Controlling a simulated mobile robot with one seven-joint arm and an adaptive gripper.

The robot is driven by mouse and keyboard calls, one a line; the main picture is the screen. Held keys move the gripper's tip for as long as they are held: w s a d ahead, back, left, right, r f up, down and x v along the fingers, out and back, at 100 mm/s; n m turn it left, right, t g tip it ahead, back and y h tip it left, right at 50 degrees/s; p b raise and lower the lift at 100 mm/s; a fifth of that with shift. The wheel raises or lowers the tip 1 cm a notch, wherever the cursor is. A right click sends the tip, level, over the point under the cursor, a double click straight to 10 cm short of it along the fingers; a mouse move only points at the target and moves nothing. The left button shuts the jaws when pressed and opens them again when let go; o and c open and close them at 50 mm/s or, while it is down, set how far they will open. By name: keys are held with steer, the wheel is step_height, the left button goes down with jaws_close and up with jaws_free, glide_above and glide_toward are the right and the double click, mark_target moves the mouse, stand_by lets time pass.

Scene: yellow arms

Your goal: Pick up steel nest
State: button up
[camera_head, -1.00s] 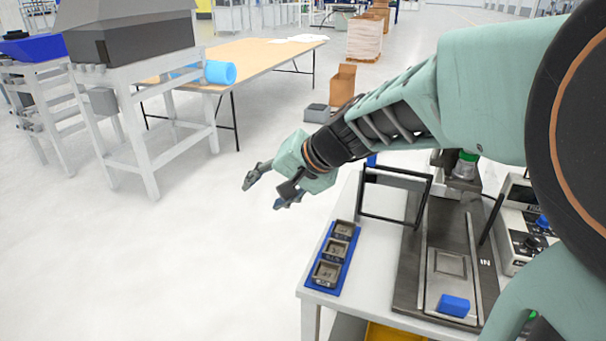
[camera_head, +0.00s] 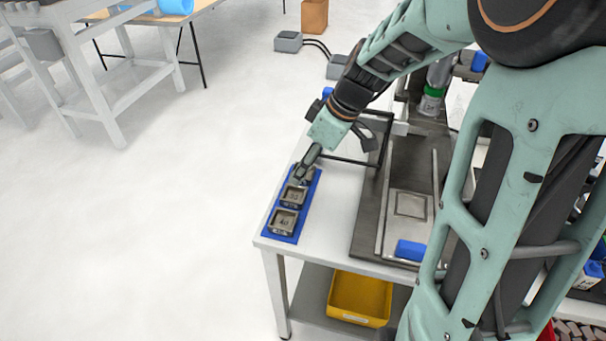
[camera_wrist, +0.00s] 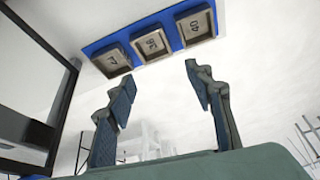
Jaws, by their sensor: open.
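Three square steel nests with raised rims and dark number marks sit in a row on a blue mat (camera_head: 280,239) at the left edge of a white table. In the head view the near nest (camera_head: 284,222) and middle nest (camera_head: 294,196) are clear; the far one is partly hidden behind my gripper (camera_head: 303,172). The wrist view shows all three: left nest (camera_wrist: 112,61), middle nest (camera_wrist: 151,46) and right nest (camera_wrist: 195,25). My gripper (camera_wrist: 159,76) is open and empty, its fingers apart below the row in that view. I cannot tell whether it touches the far nest.
A black upright frame (camera_wrist: 68,95) stands close beside the far end of the mat. To the right is a dark fixture plate with a blue block (camera_head: 411,250). A yellow bin (camera_head: 360,298) is on the shelf below. The floor left of the table (camera_head: 255,248) is clear.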

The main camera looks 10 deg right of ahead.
steer(key=d+n, duration=0.1)
steer(key=d, duration=0.1)
glide_toward(292, 197)
steer(key=shift+w+a+f+n, duration=0.1)
steer(key=shift+a+f+n, duration=0.05)
steer(key=shift+f+n, duration=0.15)
steer(key=shift+x, duration=3.2)
steer(key=shift+c, duration=0.3)
steer(key=shift+w, duration=0.1)
steer(key=c, duration=1.1)
